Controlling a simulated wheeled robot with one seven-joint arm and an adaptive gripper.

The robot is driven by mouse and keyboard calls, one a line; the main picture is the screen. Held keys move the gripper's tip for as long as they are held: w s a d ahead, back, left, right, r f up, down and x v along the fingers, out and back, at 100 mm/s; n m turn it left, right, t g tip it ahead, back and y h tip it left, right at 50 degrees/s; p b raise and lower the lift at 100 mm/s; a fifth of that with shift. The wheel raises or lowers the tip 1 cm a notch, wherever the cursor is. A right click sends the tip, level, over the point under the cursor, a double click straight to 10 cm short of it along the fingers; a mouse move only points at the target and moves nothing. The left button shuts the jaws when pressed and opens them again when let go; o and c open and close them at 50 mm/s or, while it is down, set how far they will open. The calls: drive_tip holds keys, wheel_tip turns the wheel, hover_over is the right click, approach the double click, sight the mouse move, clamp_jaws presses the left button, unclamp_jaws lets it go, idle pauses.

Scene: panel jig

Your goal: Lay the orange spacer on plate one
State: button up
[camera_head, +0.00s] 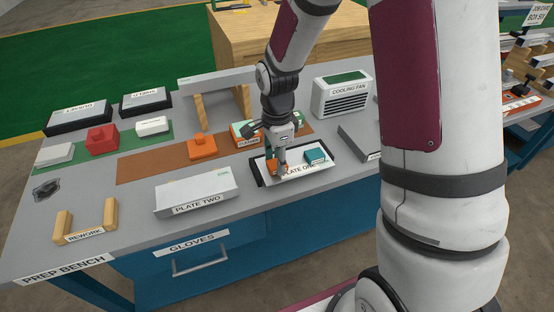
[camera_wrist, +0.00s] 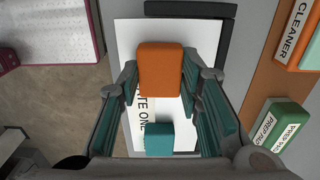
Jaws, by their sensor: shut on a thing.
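My gripper (camera_head: 277,168) is shut on the orange spacer (camera_wrist: 161,68), with a finger on each side of it in the wrist view. The spacer also shows in the head view (camera_head: 270,167), partly hidden by the fingers. It is over the left part of plate one (camera_head: 297,173), a white labelled plate in a dark frame; the plate also shows in the wrist view (camera_wrist: 198,36). I cannot tell whether the spacer touches the plate. A teal block (camera_head: 316,156) lies on the plate's right part; it is below the spacer in the wrist view (camera_wrist: 159,139).
Plate two (camera_head: 197,193) stands to the left. Another orange block (camera_head: 202,147) sits on the brown strip. The cooling fan box (camera_head: 342,95) and a grey block (camera_head: 360,141) are to the right. A raised grey beam on wooden posts (camera_head: 217,80) stands behind.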

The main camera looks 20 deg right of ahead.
drive_tip(key=shift+f, duration=0.2)
drive_tip(key=o, duration=1.2)
drive_tip(key=shift+c, duration=0.2)
drive_tip(key=shift+r, duration=0.1)
wheel_tip(320, 180, up, 12)
drive_tip(key=s+r+n+t, duration=0.2)
drive_tip(key=s+r+n, duration=0.6)
drive_tip(key=s+r, duration=0.3)
drive_tip(key=s+n+t, duration=0.1)
drive_tip(key=s+n, duration=0.9)
drive_tip(key=s, duration=0.4)
drive_tip(key=shift+d+r+p, duration=0.15)
drive_tip(key=shift+r+p, duration=0.15)
drive_tip(key=shift+s, duration=0.1)
